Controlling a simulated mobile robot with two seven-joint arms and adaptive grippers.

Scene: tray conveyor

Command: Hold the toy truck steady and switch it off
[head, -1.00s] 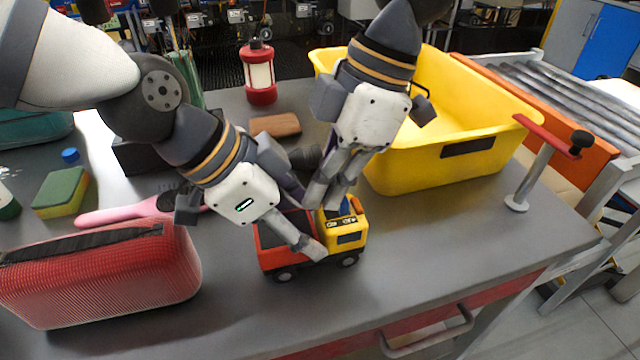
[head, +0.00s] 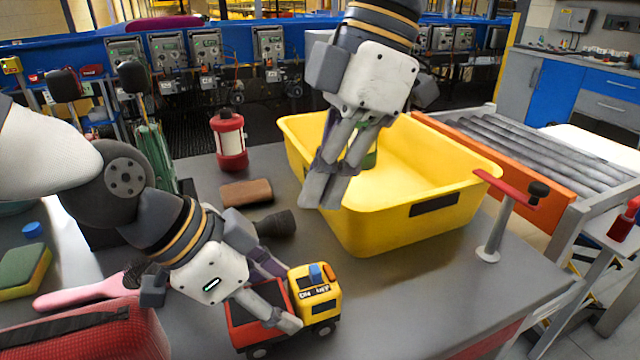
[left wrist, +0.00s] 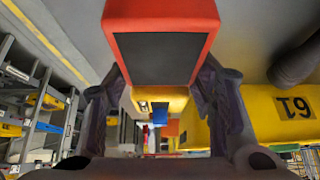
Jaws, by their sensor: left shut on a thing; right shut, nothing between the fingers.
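The toy truck has a red bed (head: 238,312) with a dark inside and a yellow cab (head: 318,300). A blue knob (head: 315,272) stands on the cab roof beside a small orange part (head: 329,272). My left gripper (head: 276,312) is shut on the truck's red bed. The left wrist view shows the bed (left wrist: 160,12) between the fingers, with the cab (left wrist: 172,100) and the blue knob (left wrist: 160,117) beyond. My right gripper (head: 325,185) is shut and empty, above and apart from the truck, in front of the yellow bin. I cannot tell the switch setting.
The yellow bin (head: 375,235) stands behind the truck. A brown block (head: 246,192), a red lantern (head: 229,140), a dark flashlight-like object (head: 275,225), a pink brush (head: 85,290) and a red case (head: 80,335) lie around. A red-topped post (head: 492,235) stands right. Grey table right of the truck is clear.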

